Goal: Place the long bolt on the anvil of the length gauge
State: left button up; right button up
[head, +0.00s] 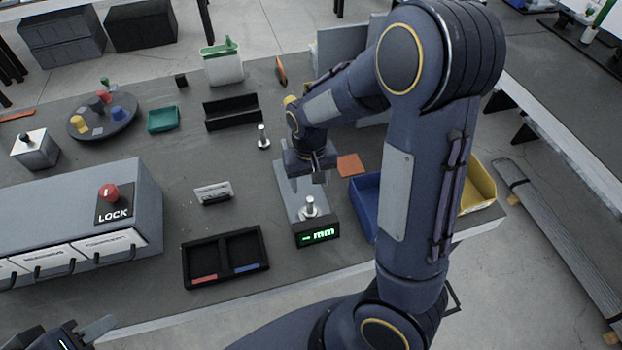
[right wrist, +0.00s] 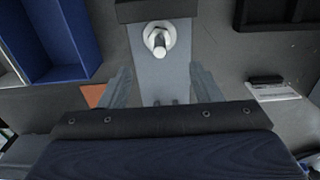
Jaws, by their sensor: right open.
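The length gauge (head: 290,192) lies at the front middle of the bench, its green display (head: 318,235) showing a short mark and "mm". A silver bolt (head: 309,207) stands upright on the gauge beside the display, wide end down. In the right wrist view the bolt (right wrist: 158,38) stands on the grey plate, ahead of the fingertips. My right gripper (head: 307,181) is open and empty above the gauge, behind the bolt and apart from it. A second silver bolt (head: 263,138) stands on the bench further back. My left gripper (head: 88,335) is partly visible at the bottom left; its opening is unclear.
A black two-part tray (head: 184,262) and a label stand (head: 213,193) lie left of the gauge. A blue bin (head: 362,205) and yellow bin (head: 480,188) stand to its right, partly behind my right arm. A grey LOCK cabinet (head: 75,195) fills the left front.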

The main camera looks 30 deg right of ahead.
jog(key=s+a+r+t+y, duration=0.2)
jog(key=s+r, duration=0.5)
jog(key=s, duration=0.1)
jog(key=s+a+r+n+t+y, duration=0.1)
jog(key=s+a+r+t, duration=0.1)
jog(key=s+r, duration=0.5)
jog(key=shift+s+t+y, duration=0.4)
jog(key=shift+s+t, duration=0.4)
jog(key=shift+s, duration=0.15)
